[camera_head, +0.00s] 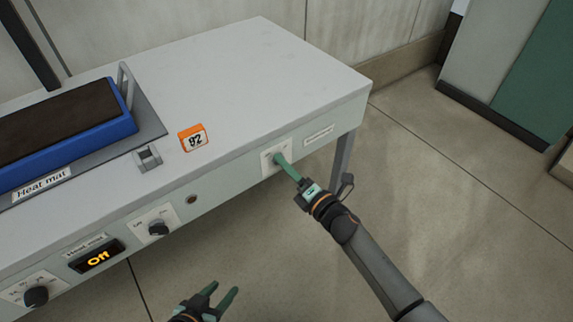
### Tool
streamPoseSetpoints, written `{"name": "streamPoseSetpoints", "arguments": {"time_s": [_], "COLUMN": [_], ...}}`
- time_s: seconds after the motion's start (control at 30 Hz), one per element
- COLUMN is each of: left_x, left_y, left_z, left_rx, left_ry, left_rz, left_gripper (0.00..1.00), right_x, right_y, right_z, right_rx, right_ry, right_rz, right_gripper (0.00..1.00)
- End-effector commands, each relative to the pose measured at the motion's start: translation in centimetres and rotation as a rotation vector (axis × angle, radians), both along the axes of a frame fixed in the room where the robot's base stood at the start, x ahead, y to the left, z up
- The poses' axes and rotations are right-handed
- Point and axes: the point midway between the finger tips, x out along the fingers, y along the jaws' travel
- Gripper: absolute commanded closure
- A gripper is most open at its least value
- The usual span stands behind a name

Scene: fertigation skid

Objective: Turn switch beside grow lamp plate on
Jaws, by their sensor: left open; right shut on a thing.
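A white switch plate (267,166) sits on the bench's front face near its right end. To its right is a pale label plate (319,134), whose text is too small to read. My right gripper (281,160) reaches in from the lower right, with its green fingers shut on the switch at this plate. The fingers hide the switch, so I cannot tell its setting. My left gripper (220,298) is open and empty, low in front of the bench and apart from it.
The bench top (270,75) is mostly clear. Leftward on the front are a black knob (158,228), a display reading "Off" (97,257) and another knob (36,296).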

Motion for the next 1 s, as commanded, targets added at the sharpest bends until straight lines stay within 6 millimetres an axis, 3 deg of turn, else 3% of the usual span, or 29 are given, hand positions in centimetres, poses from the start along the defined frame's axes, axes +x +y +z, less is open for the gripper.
{"name": "streamPoseSetpoints", "arguments": {"time_s": [1.0], "left_x": [0.5], "left_y": [-0.4], "left_z": [2.5], "left_rx": [-0.005], "left_ry": [-0.009], "left_rz": [-0.006], "left_gripper": [0.53], "right_x": [0.0], "right_y": [0.0], "right_z": [0.0], "right_rx": [0.767], "right_ry": [0.559], "right_rz": [-0.003], "right_gripper": [1.0]}}
